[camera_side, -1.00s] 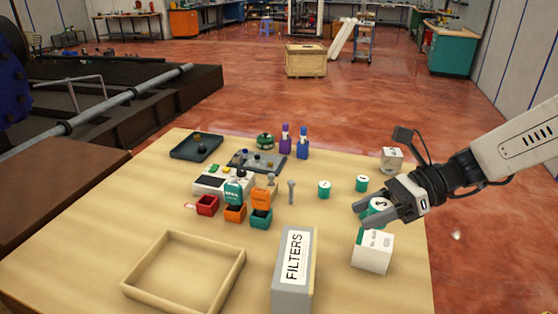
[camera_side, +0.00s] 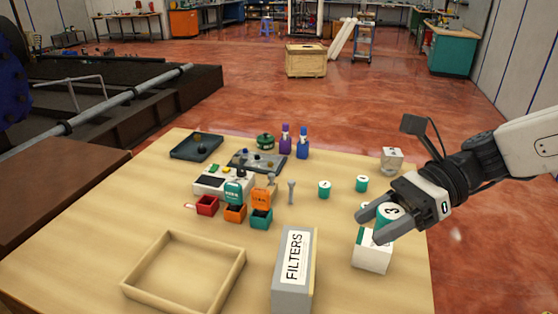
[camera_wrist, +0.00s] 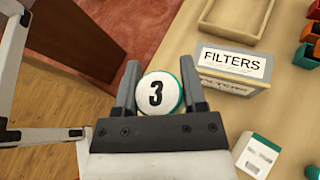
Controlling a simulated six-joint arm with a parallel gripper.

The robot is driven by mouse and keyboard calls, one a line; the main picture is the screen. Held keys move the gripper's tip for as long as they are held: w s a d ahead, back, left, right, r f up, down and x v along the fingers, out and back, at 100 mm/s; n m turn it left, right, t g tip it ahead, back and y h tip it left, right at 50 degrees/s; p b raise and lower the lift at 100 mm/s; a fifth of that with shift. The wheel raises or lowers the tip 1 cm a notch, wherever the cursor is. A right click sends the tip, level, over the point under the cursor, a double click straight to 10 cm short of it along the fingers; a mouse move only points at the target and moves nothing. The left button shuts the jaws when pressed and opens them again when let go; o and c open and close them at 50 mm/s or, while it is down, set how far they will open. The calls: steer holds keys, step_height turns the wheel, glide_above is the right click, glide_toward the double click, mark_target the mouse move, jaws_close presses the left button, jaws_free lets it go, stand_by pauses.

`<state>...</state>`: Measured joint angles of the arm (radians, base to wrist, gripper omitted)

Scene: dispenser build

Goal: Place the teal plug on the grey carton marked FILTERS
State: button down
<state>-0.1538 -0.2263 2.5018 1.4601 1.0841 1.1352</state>
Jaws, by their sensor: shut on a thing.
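The teal plug (camera_side: 391,213), with a white top marked 3, is between the fingers of my gripper (camera_side: 378,217). In the wrist view the plug (camera_wrist: 159,93) sits between the two dark fingers of my gripper (camera_wrist: 158,88), which is shut on it. In the side view it is held above or just behind the white box with a green stripe. The grey carton marked FILTERS (camera_side: 295,268) stands at the table's front, to the left of my gripper. The carton also shows in the wrist view (camera_wrist: 228,82), right of the plug, with its label facing up.
The small white box (camera_side: 372,256) stands just below my gripper. An empty wooden tray (camera_side: 184,275) lies left of the carton. Teal plugs (camera_side: 324,189) (camera_side: 362,183) stand behind. Small red, orange and teal bins (camera_side: 235,213) stand at the middle left.

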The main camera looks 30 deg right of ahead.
steer(key=w+a+f, duration=0.4)
steer(key=w, duration=0.3)
glide_above(289, 257)
steer(key=s, duration=0.1)
steer(key=f, duration=0.4)
steer(key=shift+s+d+f, duration=0.1)
steer(key=shift+d, duration=0.2)
steer(key=shift+w+a+f, duration=0.2)
steer(key=shift+w+f, duration=0.2)
steer(key=shift+f, duration=0.1)
steer(key=shift+w+a+f, duration=0.1)
steer(key=shift+w+f, duration=0.1)
steer(key=shift+f, duration=1.6)
steer(key=shift+f, duration=0.1)
steer(key=shift+c, duration=0.7)
jaws_free()
